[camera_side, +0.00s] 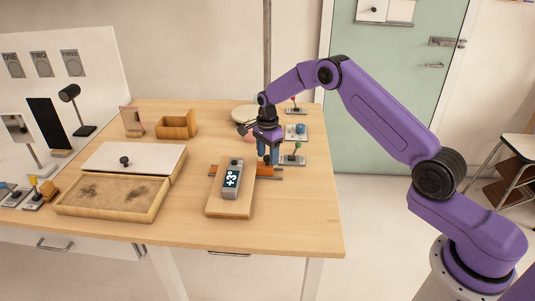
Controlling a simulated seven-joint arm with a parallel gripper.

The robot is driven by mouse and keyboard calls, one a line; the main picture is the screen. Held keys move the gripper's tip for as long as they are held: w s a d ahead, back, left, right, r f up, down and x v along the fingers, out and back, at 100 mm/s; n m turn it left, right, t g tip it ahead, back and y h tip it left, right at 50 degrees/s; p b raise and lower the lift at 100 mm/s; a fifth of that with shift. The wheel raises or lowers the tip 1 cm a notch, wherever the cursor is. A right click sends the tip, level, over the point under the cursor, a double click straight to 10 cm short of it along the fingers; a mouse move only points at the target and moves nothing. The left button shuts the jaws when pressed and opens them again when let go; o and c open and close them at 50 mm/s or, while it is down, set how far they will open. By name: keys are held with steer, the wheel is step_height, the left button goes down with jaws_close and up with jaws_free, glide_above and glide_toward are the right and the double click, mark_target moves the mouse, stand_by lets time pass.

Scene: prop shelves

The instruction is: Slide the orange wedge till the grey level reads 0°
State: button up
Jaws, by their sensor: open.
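The grey level (233,180) lies on a wooden board (216,206) near the table's front and its display reads +3°. The orange wedge (265,170) shows at the board's far right side, by a dark rail (276,178). Part of the wedge is hidden by the board and my gripper. My gripper (268,158) is open and points down just above or at the wedge. I cannot tell whether its fingers touch the wedge.
A shallow wooden tray (107,213) with a white lid (117,158) stands to the left. A small wooden box (177,125) is behind. Several small levers on bases, one with a green knob (298,146), stand right of my gripper. The table's front right is clear.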

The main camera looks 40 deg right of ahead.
jaws_close()
steer(key=shift+s+d, duration=1.85)
jaws_free()
steer(key=shift+r, duration=0.1)
step_height(320, 180, up, 17)
steer(key=shift+r, duration=0.15)
